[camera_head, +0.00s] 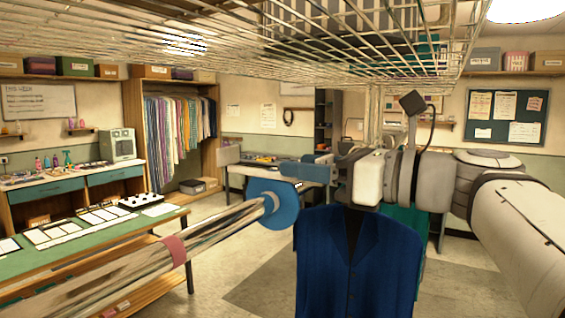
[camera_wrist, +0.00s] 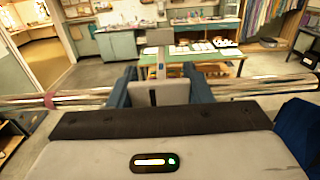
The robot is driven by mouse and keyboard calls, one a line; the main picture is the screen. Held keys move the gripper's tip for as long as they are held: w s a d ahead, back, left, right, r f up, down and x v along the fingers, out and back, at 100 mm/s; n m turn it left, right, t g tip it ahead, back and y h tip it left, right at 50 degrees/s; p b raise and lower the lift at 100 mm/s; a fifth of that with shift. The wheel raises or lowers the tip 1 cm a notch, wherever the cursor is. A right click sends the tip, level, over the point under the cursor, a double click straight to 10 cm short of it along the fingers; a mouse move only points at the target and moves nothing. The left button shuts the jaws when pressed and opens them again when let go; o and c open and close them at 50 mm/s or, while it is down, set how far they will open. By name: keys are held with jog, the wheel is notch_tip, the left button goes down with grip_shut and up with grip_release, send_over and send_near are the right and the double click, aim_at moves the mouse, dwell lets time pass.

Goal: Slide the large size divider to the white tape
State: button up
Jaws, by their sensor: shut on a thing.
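The large size divider is a blue disc (camera_head: 270,204) around the chrome rail (camera_head: 105,272), at the far visible part of the rail in the head view. My gripper (camera_head: 312,172) is just behind and right of the disc in that view. In the wrist view my gripper (camera_wrist: 160,88) has its two dark blue fingers at the rail, with grey between them. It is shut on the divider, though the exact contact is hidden. I cannot make out a white tape clearly. A red tape band (camera_head: 173,250) is on the nearer rail, and at left in the wrist view (camera_wrist: 48,99).
A dark blue jacket (camera_head: 358,262) hangs right of the disc, close below my arm. A wire shelf (camera_head: 300,45) spans overhead. A green-topped table (camera_head: 60,250) stands behind the rail. The rail between the disc and the red band looks clear.

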jog(key=shift+s+a, duration=0.2)
jog(key=shift+s, duration=0.1)
jog(key=o, duration=1.4)
jog(key=shift+d, duration=0.1)
